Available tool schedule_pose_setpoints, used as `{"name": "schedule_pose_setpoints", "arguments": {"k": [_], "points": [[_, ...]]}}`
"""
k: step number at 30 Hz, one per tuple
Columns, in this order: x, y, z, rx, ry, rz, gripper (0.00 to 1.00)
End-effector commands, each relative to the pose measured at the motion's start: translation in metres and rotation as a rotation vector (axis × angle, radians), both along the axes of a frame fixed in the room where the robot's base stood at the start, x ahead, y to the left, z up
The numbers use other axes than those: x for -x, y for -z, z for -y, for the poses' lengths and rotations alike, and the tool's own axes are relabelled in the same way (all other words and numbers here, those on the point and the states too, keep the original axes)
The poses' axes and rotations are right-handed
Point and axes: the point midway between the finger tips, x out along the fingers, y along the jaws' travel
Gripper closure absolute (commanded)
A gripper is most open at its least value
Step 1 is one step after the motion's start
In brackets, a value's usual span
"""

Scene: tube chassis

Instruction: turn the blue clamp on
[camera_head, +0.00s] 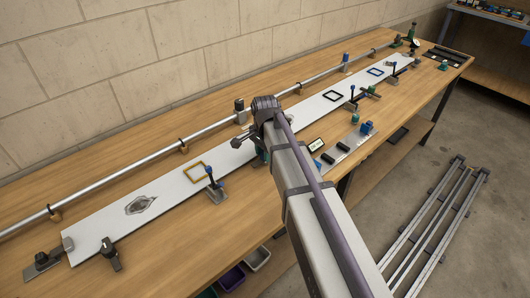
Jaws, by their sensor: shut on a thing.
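A toggle clamp with a dark blue upright handle (210,175) stands at the front edge of the long white panel (90,220), left of my arm. Another clamp with a blue handle (352,93) stands farther along, right of my arm. I cannot tell which is the one meant. My gripper (247,140) is low over the panel's front edge, between these two clamps. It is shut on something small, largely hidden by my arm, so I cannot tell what. A bit of green shows beside my wrist.
A metal rail (120,173) runs along the bench (165,240) behind the panel. Yellow (194,170), black (333,96) and blue (375,72) frames lie on the panel. A tray (352,143) with small blocks is right of my arm. Loose rails (440,215) lie on the floor.

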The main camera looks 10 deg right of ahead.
Motion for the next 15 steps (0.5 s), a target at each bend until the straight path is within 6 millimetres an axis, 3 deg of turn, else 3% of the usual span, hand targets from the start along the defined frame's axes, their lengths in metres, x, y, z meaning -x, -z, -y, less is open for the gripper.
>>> {"name": "schedule_pose_setpoints", "arguments": {"k": [5,15], "points": [[0.0000,0.0001,0.0000,0.000,0.000,0.000,0.92],[0.0000,0.0002,0.0000,0.000,-0.044,0.000,0.92]]}}
